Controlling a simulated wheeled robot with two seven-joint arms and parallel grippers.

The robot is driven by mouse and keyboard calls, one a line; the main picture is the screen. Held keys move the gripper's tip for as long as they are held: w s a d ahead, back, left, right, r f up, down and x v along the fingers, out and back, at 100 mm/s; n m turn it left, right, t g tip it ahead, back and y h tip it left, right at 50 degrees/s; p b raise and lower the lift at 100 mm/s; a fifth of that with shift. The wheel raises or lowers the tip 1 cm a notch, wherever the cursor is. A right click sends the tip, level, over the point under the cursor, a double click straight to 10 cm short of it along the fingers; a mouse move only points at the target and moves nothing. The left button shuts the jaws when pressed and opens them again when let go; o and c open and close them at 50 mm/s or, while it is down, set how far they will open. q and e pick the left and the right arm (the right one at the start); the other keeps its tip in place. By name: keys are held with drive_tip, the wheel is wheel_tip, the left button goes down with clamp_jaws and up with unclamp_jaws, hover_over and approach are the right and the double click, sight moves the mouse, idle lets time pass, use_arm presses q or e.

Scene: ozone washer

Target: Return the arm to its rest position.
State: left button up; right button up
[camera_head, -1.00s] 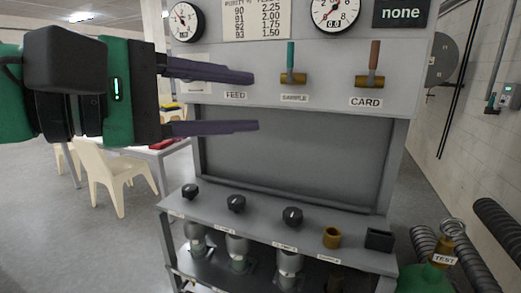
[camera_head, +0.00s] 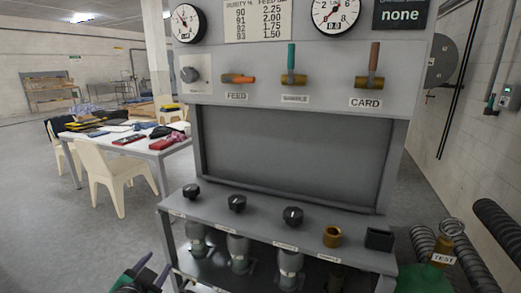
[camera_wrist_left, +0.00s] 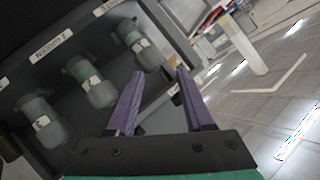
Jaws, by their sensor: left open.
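My left gripper (camera_head: 159,262) is low at the bottom edge of the head view, in front of the grey washer panel's (camera_head: 298,150) lower left side. It is open and empty. In the left wrist view its two purple fingers (camera_wrist_left: 160,74) stand apart, with nothing between them. Grey-green bottles (camera_wrist_left: 96,88) on the shelf lie beyond and left of the fingers.
The FEED valve's orange handle (camera_head: 238,79) lies sideways; the SAMPLE (camera_head: 291,56) and CARD (camera_head: 374,57) handles point up. Black knobs (camera_head: 237,203) line the ledge. A cream chair (camera_head: 117,178) and cluttered table (camera_head: 150,145) stand at left. Grey floor lies open between.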

use_arm(q)
drive_tip(key=s+d+f+n+g+h, duration=0.15)
drive_tip(key=s+f+n+g, duration=0.25)
drive_tip(key=s+f+g, duration=1.1)
drive_tip(key=s+f+t, duration=0.2)
drive_tip(key=s+f, duration=0.2)
drive_tip(key=f, duration=1.1)
drive_tip(key=s+f+t, duration=0.2)
drive_tip(key=s+f, duration=0.2)
drive_tip(key=f, duration=1.2)
drive_tip(key=s+a+f+g, duration=0.1)
drive_tip(key=s+a+f, duration=0.2)
drive_tip(key=s+f, duration=0.7)
drive_tip(key=s, duration=0.4)
drive_tip(key=shift+s+f, duration=0.3)
drive_tip(key=shift+a, duration=0.1)
